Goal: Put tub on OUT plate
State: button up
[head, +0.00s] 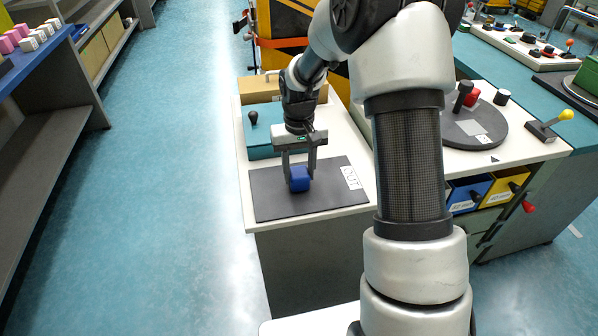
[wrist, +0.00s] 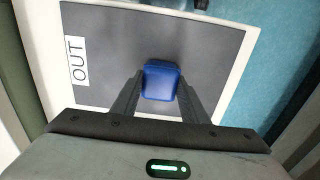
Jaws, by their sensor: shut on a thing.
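The blue tub (head: 299,178) is between the fingers of my gripper (head: 300,176), over the dark grey OUT plate (head: 330,198). My gripper points down and is shut on the tub. In the wrist view the tub (wrist: 161,80) sits between the two fingertips (wrist: 160,88), with the plate (wrist: 105,40) behind it. The white OUT label (wrist: 77,61) is to the left of the tub there. I cannot tell whether the tub's base touches the plate.
A teal box with a black knob (head: 253,117) stands behind the plate, with a tan box (head: 258,88) farther back. A round grey turntable (head: 470,125) with a red and a black piece is to the right. The plate around the tub is bare.

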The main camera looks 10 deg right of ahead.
jog(key=shift+f, duration=0.1)
jog(key=shift+f, duration=0.1)
jog(key=o, duration=1.1)
